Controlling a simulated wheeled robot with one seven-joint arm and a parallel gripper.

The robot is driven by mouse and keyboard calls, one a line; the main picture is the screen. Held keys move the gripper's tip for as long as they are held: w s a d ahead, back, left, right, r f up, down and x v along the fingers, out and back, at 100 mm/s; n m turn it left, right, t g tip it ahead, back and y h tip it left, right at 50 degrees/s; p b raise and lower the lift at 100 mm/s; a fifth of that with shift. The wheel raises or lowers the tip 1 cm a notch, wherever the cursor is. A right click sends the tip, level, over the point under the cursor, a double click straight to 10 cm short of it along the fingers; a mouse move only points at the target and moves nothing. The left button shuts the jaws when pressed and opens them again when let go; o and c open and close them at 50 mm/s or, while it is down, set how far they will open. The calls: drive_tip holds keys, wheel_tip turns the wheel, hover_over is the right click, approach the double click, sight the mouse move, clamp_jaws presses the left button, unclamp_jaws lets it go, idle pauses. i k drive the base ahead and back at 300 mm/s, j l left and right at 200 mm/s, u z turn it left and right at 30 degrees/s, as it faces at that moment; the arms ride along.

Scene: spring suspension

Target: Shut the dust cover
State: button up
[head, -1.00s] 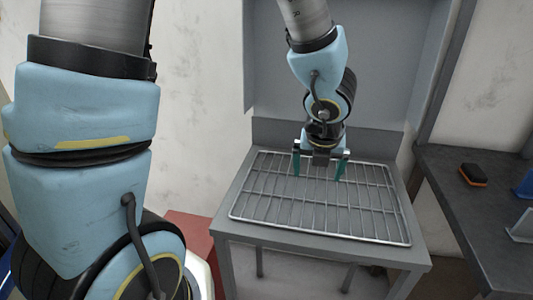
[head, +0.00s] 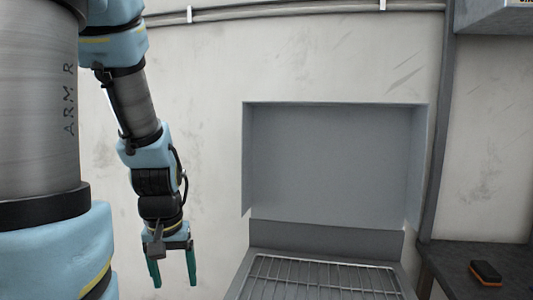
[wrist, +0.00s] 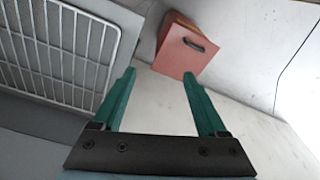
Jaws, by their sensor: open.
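What looks like the dust cover (head: 330,155) is a large grey shallow box-shaped lid. It stands upright at the back of the grey table, its hollow side facing me, and looks open. A wire rack (head: 315,278) lies flat on the table in front of it. My gripper (head: 172,278) hangs to the left of the cover and table, pointing down, apart from both. Its two green fingers are spread with nothing between them. The wrist view also shows the gripper (wrist: 158,88), with the rack (wrist: 65,40) at upper left; the cover is not clearly identifiable there.
A red box-like thing with a dark handle (wrist: 184,48) stands on the floor beyond my fingers in the wrist view. A dark side bench (head: 460,262) at right holds a black and orange block (head: 486,273). A grey post (head: 440,130) stands right of the cover.

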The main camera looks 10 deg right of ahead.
sight(358, 164)
drive_tip(key=k+l+u, duration=0.1)
drive_tip(key=k+l, duration=1.15)
drive_tip(key=i+l, duration=0.05)
